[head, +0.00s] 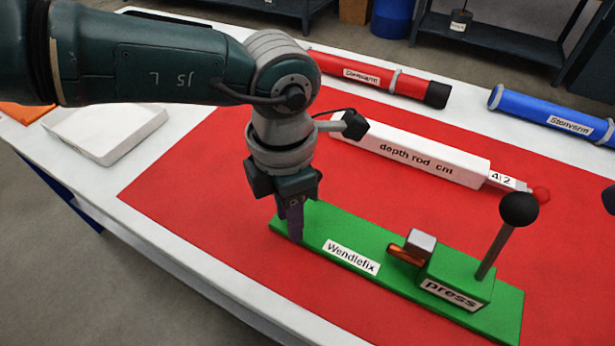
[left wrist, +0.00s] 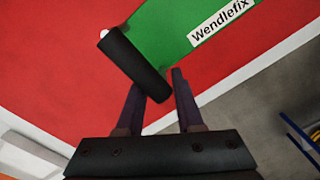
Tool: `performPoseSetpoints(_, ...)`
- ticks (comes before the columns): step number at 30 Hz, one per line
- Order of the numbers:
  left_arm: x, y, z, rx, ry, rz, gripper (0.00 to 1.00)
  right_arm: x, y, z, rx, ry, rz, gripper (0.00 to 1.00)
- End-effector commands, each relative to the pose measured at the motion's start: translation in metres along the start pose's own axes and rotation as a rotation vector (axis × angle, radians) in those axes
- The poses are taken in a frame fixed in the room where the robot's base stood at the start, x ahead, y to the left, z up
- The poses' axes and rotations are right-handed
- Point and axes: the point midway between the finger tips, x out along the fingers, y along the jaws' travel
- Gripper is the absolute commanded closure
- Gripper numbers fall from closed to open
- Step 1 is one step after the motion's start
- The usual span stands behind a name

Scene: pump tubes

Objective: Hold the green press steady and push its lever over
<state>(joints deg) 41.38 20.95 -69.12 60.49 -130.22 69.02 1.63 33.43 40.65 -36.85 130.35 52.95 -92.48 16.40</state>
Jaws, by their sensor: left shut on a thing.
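The green press (head: 395,283) lies on the red mat, a long green base with a "Wendlefix" label and a raised block labelled "press" near its right end. Its grey lever (head: 495,250) rises from that block, leaning right, topped by a black ball (head: 519,209). My left gripper (head: 291,232) points down at the base's left end and is shut on the press. In the left wrist view, a black cylindrical grip (left wrist: 135,64) lies at the fingertips over the press's end; the gripper hides it in the head view. My right gripper is not recognisable in either view.
A white depth rod (head: 410,146) lies behind the press. A red tube (head: 375,77) and a blue tube (head: 550,112) lie along the table's back. A white tray (head: 105,130) sits at the left. A dark piece shows at the right edge. The red mat (head: 200,190) is clear left of my gripper.

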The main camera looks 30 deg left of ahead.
Motion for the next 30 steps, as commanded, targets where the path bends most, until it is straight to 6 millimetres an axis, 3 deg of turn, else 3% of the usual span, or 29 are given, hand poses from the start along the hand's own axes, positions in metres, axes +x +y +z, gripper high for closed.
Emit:
performPoseSetpoints(23, -0.0004, -0.0006, 0.0006, 0.004, -0.001, -0.001, 1.00, -0.0001, 0.0000, 0.0000, 0.000, 0.000, 0.000, 0.50)
performPoseSetpoints(30, -0.0005, -0.0005, 0.0006, 0.004, -0.001, -0.001, 1.00, -0.0001, 0.0000, -0.0001, 0.000, 0.000, 0.000, 0.76)
